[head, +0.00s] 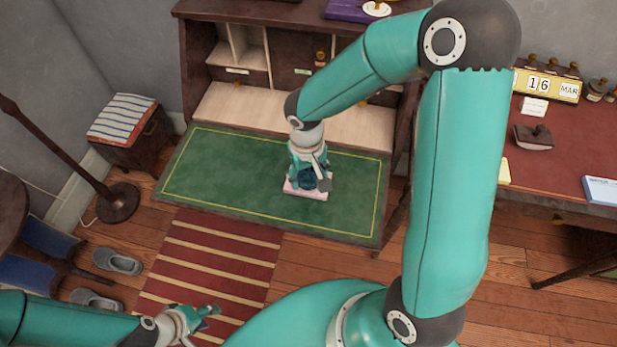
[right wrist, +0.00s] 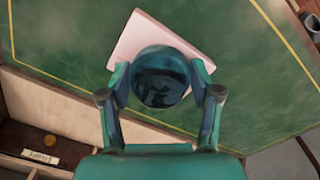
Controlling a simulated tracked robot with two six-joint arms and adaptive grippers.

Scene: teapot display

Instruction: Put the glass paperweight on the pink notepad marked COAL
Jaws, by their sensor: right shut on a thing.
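The glass paperweight (right wrist: 161,77) is a dark blue-green dome held between the fingers of my right gripper (right wrist: 161,84) in the right wrist view. It overlaps the pink notepad (right wrist: 140,36) on the green desk leaf; I cannot tell whether it rests on the pad or is just above it. In the head view the pink notepad (head: 305,193) shows below my right gripper (head: 309,180), which partly hides the paperweight (head: 307,179). No marking on the pad can be read. My left gripper (head: 205,318) is at the lower left, empty and away from the desk; its jaw opening is unclear.
The green desk leaf (head: 230,170) is otherwise clear around the pad. The open bureau (head: 220,105) with pigeonholes and small drawers stands behind it. A red-topped desk (head: 545,170) with a calendar (head: 547,85) and a rocker blotter (head: 533,137) is at the right.

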